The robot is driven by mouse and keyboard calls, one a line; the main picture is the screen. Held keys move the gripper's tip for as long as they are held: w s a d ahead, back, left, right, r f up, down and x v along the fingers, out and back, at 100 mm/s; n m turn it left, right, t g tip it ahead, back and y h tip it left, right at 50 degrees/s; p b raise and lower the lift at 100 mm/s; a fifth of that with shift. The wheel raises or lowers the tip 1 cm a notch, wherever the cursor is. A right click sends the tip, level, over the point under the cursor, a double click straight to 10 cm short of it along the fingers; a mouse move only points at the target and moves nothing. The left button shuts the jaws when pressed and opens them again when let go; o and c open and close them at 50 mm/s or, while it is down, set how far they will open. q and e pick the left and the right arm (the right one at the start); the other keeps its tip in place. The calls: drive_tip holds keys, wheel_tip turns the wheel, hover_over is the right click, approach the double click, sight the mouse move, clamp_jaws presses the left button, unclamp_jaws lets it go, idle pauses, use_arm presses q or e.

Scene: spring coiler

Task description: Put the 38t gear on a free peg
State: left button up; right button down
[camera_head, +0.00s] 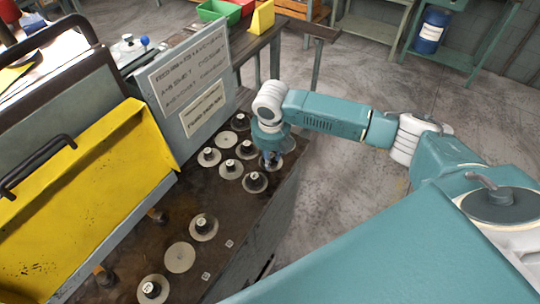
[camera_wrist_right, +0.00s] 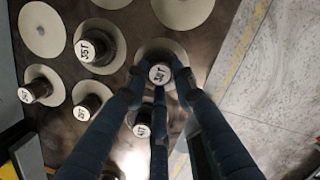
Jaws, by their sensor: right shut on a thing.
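My right gripper (camera_head: 271,161) is over the group of round parts on the dark bench top. In the right wrist view its fingers (camera_wrist_right: 158,82) are closed around a dark hub with a white labelled top (camera_wrist_right: 159,73), which I take to be the 38t gear; the label is small and blurred. A pale disc (camera_wrist_right: 150,48) shows around that hub. I cannot tell whether it is lifted. Other labelled hubs on pale discs stand close by, one reading about 55T (camera_wrist_right: 90,50). My left gripper is not in view.
The bench top (camera_head: 150,236) also holds bare pale discs (camera_head: 180,257) and more hubbed discs (camera_head: 203,226) towards the front. A sign panel (camera_head: 190,85) stands behind the group, and a yellow panel (camera_head: 90,190) is at the left. The floor right of the bench is clear.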

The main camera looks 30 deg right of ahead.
drive_tip(key=shift+f, duration=0.1)
drive_tip(key=c, duration=1.4)
unclamp_jaws()
drive_tip(key=shift+o, duration=0.2)
wheel_tip(320, 180, up, 25)
drive_tip(key=s+p, duration=0.1)
drive_tip(key=p, duration=1)
drive_tip(key=shift+s+a+f, duration=0.15)
drive_tip(key=shift+s+a, duration=0.25)
